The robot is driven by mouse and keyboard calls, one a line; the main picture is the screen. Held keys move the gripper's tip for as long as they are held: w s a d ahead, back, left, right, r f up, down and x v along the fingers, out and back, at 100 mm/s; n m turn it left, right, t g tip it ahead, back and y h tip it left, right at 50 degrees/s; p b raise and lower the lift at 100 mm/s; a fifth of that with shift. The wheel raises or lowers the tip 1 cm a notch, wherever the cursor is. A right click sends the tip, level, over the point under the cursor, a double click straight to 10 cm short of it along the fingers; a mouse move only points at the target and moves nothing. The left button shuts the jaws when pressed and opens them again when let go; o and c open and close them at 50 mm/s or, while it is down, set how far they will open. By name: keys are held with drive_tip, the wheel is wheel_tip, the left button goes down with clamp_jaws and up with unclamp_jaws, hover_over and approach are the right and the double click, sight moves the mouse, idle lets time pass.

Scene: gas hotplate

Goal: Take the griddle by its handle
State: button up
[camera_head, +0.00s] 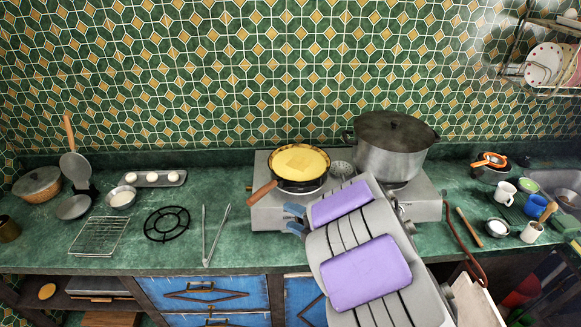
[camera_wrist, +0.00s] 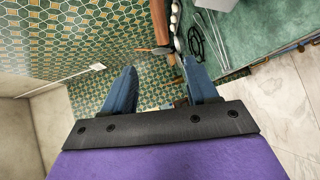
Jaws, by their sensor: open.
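The griddle (camera_head: 299,186) is a round dark pan on the left of the hotplate, with something yellow and a flat yellow-tan piece on it. Its wooden handle (camera_head: 262,192) sticks out to the front left over the hotplate's edge. My gripper (camera_head: 294,219) is open, its blue fingertips in front of and slightly right of the handle, apart from it. In the wrist view my gripper (camera_wrist: 160,88) shows two spread blue fingers with nothing between them. A brown wooden bar (camera_wrist: 161,25), which looks like the griddle handle, lies beyond the fingertips. My arm hides part of the hotplate.
A big lidded pot (camera_head: 390,148) stands on the hotplate (camera_head: 430,200) right of the griddle. Metal tongs (camera_head: 216,235) and a black trivet (camera_head: 167,223) lie on the counter to the left. The tiled wall is close behind.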

sight(257, 201)
drive_tip(key=b+x, duration=0.1)
drive_tip(key=x, duration=1)
drive_tip(key=shift+w+a, duration=0.25)
drive_tip(key=shift+a, duration=0.1)
drive_tip(key=x, duration=0.2)
drive_tip(key=b+x, duration=0.1)
drive_tip(key=x, duration=0.2)
drive_tip(key=shift+s+d+f, duration=0.1)
drive_tip(key=shift+f, duration=0.25)
clamp_jaws()
